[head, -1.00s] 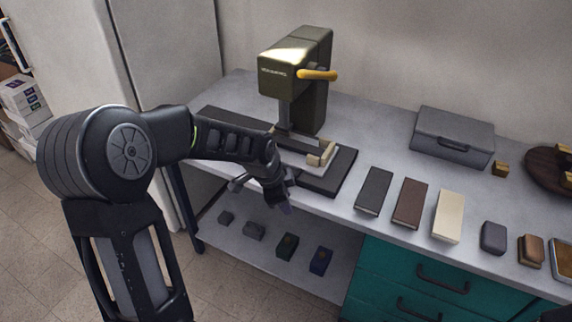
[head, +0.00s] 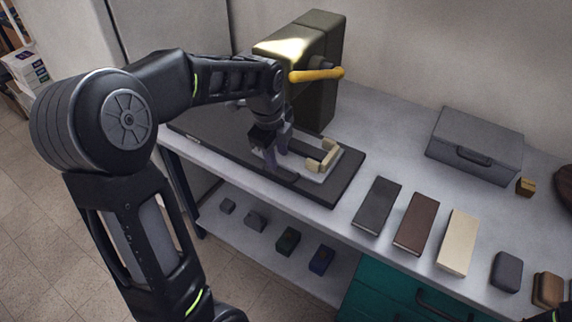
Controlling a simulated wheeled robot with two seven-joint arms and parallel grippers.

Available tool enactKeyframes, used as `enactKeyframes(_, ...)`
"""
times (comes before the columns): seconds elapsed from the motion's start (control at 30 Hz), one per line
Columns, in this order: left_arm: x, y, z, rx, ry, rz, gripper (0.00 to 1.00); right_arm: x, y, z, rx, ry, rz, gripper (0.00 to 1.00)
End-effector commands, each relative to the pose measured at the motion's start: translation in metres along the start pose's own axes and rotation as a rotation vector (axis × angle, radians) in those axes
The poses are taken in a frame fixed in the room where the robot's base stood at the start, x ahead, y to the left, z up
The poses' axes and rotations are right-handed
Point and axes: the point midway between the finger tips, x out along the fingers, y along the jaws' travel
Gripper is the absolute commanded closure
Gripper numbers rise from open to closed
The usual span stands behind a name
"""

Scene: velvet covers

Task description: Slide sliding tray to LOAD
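The olive press (head: 318,88) with its yellow lever (head: 316,75) stands at the back of the bench. In front of it lies a long dark base (head: 335,191) with the pale sliding tray (head: 318,174) on it, toward the right end of the base. Two cream blocks (head: 329,155) sit at the tray's right side. My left gripper (head: 275,165) points down over the tray's left part, with its fingers apart. Contact between the fingers and the tray cannot be made out. My arm hides part of the base and the press's lower front. My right gripper does not show clearly.
Right of the base lie a black cover (head: 377,204), a brown cover (head: 416,222) and a cream cover (head: 458,241). A grey case (head: 474,145) stands behind them. Small blocks lie on the lower shelf (head: 262,248). Teal drawers (head: 375,290) are below the bench.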

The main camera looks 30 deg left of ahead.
Motion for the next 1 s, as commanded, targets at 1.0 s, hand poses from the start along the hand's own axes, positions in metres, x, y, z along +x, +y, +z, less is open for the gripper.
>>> enactKeyframes(1.0,0.079,0.000,0.000,-0.001,0.001,0.000,0.66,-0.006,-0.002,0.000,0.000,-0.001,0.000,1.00)
